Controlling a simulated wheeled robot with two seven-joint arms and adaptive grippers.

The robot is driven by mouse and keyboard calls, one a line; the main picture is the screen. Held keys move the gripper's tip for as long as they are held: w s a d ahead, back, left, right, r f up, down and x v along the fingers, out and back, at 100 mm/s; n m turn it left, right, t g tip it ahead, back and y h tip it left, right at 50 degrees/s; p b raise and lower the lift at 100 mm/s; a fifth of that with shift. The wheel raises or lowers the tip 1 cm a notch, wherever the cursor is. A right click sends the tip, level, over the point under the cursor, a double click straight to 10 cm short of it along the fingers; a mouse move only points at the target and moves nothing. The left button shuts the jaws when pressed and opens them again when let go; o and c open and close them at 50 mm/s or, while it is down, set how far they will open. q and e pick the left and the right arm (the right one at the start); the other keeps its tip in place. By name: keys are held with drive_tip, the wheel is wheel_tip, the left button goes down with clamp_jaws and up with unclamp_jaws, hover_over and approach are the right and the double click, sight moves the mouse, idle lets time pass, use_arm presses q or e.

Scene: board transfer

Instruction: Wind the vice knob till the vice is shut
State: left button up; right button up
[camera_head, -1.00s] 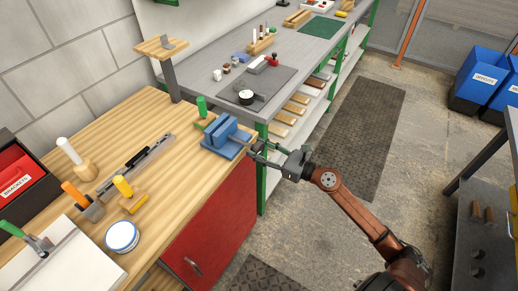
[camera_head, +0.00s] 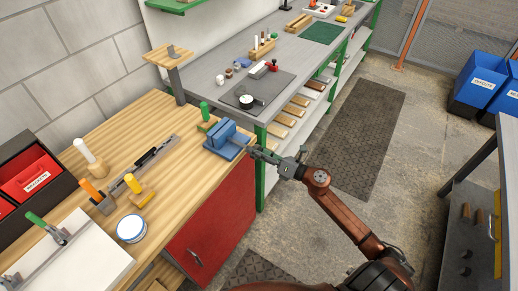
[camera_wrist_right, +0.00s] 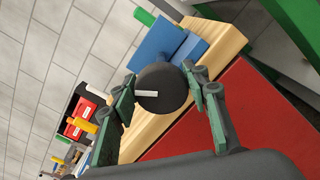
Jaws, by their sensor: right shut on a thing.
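The blue vice (camera_head: 226,149) stands at the right front corner of the wooden bench. It also shows in the wrist view (camera_wrist_right: 158,44), behind its round black knob (camera_wrist_right: 162,90). The knob has a white mark that lies nearly level in that view. My right gripper (camera_head: 255,151) reaches in from the right at the vice's front end. In the wrist view, its fingers (camera_wrist_right: 163,86) are closed on the knob from both sides. The knob hides part of the vice, and I cannot tell how wide the jaw gap is. My left gripper is not in view.
A green-handled tool (camera_head: 205,112) stands just behind the vice. A yellow-handled tool (camera_head: 133,184), a white-and-blue round tin (camera_head: 131,229) and a long metal rail sit further left. A red cabinet front (camera_head: 215,220) lies below the bench edge.

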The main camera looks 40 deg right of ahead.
drive_tip(key=m+p, duration=0.3)
drive_tip(key=m, duration=0.1)
drive_tip(key=shift+d+r, duration=0.1)
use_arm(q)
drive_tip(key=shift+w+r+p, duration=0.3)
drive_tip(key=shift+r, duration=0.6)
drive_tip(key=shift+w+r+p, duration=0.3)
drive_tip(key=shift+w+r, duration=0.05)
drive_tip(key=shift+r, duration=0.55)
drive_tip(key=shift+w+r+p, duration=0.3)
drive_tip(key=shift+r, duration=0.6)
use_arm(e)
drive_tip(key=shift+m, duration=1.1)
drive_tip(key=shift+f, duration=0.25)
drive_tip(key=o, duration=1.2)
drive_tip(key=shift+c, duration=0.2)
